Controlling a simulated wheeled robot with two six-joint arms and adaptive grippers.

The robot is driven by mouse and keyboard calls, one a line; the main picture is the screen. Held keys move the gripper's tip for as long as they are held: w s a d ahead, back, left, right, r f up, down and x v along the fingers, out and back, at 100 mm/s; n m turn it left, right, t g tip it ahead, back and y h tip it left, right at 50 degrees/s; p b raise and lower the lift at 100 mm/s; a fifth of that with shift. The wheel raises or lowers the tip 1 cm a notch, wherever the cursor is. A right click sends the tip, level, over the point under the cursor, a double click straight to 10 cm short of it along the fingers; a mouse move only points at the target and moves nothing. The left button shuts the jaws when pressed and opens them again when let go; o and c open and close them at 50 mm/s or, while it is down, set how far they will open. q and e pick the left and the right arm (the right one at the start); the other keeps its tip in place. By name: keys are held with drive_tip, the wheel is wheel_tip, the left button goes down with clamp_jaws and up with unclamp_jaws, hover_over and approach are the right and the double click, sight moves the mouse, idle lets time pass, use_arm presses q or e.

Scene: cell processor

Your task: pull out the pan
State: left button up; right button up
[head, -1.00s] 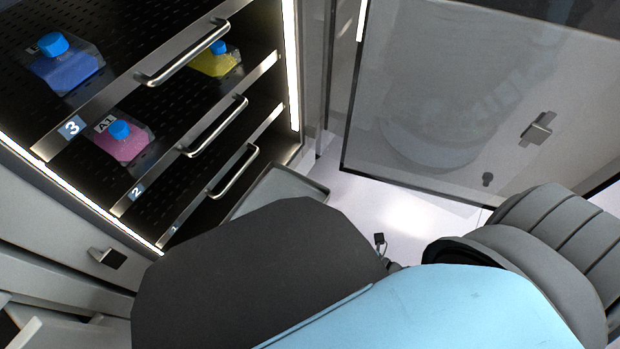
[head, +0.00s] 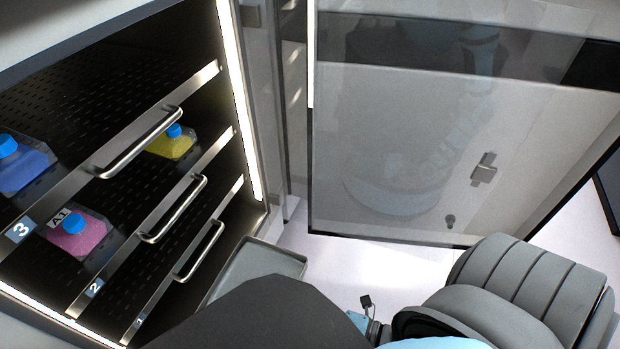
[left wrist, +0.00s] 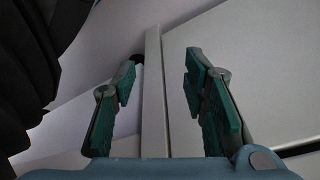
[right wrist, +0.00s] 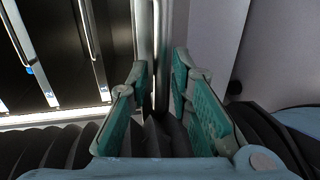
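The pan (head: 258,268) is a shallow grey tray at the bottom of the open cabinet, sticking out past the lowest shelf. My dark arm cover hides its near part. In the right wrist view, my right gripper (right wrist: 160,78) has its green-padded fingers close together on either side of a narrow grey rim, which looks like the pan (right wrist: 146,30). The fingers seem shut on it. My left gripper (left wrist: 160,85) is open with a wide gap; a pale upright edge shows behind the gap.
The cabinet holds shelves with metal handles (head: 200,250) and blue, pink (head: 78,235) and yellow (head: 172,143) bottles. A clear door (head: 400,130) with a latch stands open to the right. Pale floor (head: 340,265) shows between pan and door.

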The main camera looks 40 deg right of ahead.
drive_tip(key=v, duration=1.1)
drive_tip(key=shift+s, duration=0.25)
drive_tip(key=shift+d+r, duration=0.1)
